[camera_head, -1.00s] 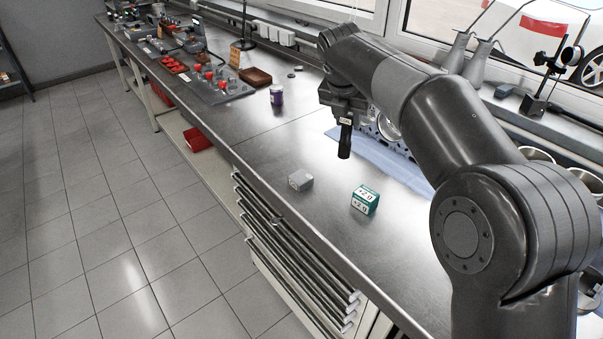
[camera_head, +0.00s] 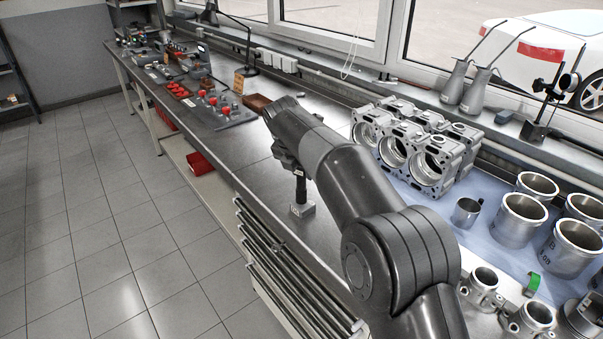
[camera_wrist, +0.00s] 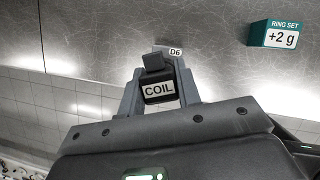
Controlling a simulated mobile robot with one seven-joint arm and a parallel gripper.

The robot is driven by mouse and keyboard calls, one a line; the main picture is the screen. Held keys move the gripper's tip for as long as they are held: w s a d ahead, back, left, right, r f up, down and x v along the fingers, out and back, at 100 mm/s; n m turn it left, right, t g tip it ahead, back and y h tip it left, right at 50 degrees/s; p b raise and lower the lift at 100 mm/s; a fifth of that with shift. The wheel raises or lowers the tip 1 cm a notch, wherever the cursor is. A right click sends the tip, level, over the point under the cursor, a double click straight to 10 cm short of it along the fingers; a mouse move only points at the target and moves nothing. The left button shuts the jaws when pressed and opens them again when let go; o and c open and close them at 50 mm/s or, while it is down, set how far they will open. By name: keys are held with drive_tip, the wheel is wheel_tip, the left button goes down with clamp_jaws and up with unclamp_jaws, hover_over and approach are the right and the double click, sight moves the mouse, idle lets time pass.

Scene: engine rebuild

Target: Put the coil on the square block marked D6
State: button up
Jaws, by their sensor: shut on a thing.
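The coil (camera_head: 300,187) is a dark, narrow piece hanging upright under my gripper (camera_head: 297,172). In the wrist view the coil (camera_wrist: 158,90), with its white "COIL" label, sits between the two fingers of my gripper (camera_wrist: 160,88), which is shut on it. The small grey square block (camera_head: 301,210) stands on the bench directly below the coil in the head view. In the wrist view its "D6" label (camera_wrist: 175,52) shows just beyond the coil, which hides part of the block. I cannot tell whether coil and block touch.
A green "RING SET +2 g" box (camera_wrist: 285,33) stands on the steel bench (camera_wrist: 215,30), off to the right in the wrist view. My arm hides it in the head view. The engine block (camera_head: 415,145) and cylinders (camera_head: 518,220) stand to the right.

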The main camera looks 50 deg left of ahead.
drive_tip(key=shift+f, duration=0.5)
drive_tip(key=shift+f, duration=0.15)
drive_tip(key=o, duration=1)
drive_tip(key=v, duration=1.2)
drive_tip(key=shift+s+d, duration=0.1)
